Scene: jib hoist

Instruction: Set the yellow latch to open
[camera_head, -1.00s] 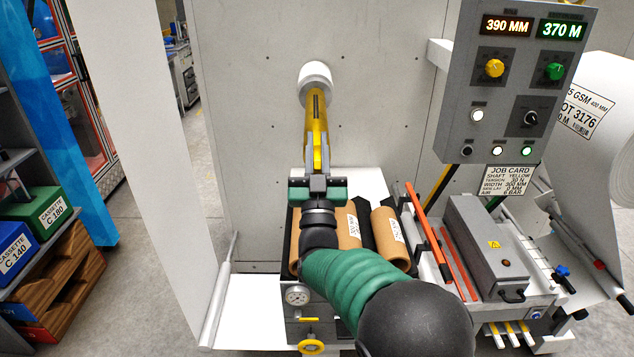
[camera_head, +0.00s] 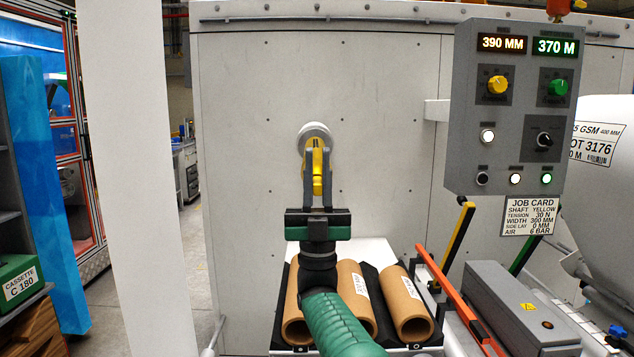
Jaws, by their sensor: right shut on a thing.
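The yellow latch (camera_head: 317,163) shows in the middle of the head view, in front of a round white hub (camera_head: 312,135) on the grey machine wall. My right gripper (camera_head: 317,165) reaches it from below in the picture, with its two grey fingers on either side of the yellow part. The gripper is shut on the latch. The fingers cover part of the latch, so its exact angle is hard to tell. My left gripper is not in view.
Brown cardboard cores (camera_head: 408,308) lie in a black cradle below the hub, next to my right arm. A grey control panel (camera_head: 512,110) hangs at the right, above an orange bar (camera_head: 447,282). A white upright panel (camera_head: 143,170) stands at the left.

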